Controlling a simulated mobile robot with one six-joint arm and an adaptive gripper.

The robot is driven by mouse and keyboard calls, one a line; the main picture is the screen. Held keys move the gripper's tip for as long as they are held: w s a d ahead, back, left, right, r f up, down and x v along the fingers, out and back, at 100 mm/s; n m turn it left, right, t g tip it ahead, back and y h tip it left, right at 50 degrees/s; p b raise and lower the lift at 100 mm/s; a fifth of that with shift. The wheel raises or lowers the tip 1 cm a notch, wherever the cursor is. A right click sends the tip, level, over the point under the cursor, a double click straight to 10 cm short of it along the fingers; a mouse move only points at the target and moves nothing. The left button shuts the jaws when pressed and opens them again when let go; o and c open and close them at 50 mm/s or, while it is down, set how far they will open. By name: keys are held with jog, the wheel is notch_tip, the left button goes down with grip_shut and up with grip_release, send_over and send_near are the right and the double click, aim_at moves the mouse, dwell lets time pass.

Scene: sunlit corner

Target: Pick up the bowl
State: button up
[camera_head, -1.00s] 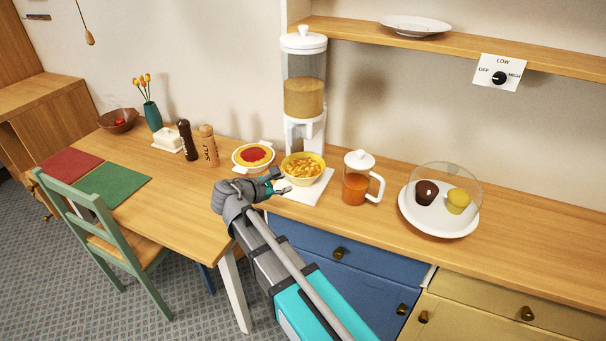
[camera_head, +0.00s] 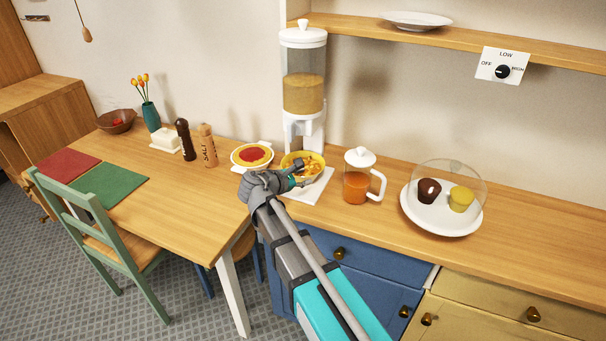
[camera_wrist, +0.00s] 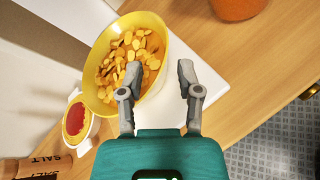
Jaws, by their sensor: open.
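The yellow bowl (camera_head: 314,158) is filled with orange-yellow cereal flakes and stands on the white base of the cereal dispenser. In the wrist view the bowl (camera_wrist: 93,72) is at the upper left, its near right wall close to my left finger. My gripper (camera_head: 303,172) is at the front of the bowl and hides part of it. In the wrist view my gripper (camera_wrist: 159,78) is open, with nothing held between its fingers. The left finger overlaps the bowl's rim in the picture; I cannot tell if they touch.
The cereal dispenser (camera_head: 303,80) rises right behind the bowl. A dish with red filling (camera_head: 252,155) sits at left, beside salt (camera_head: 207,146) and pepper (camera_head: 186,140) mills. A jug of orange drink (camera_head: 356,187) stands at right, then a domed cake plate (camera_head: 442,222).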

aim_at(314, 175)
jog(key=shift+b+x, duration=1)
jog(key=shift+x, duration=1.6)
jog(key=shift+s+d, duration=0.15)
grip_shut()
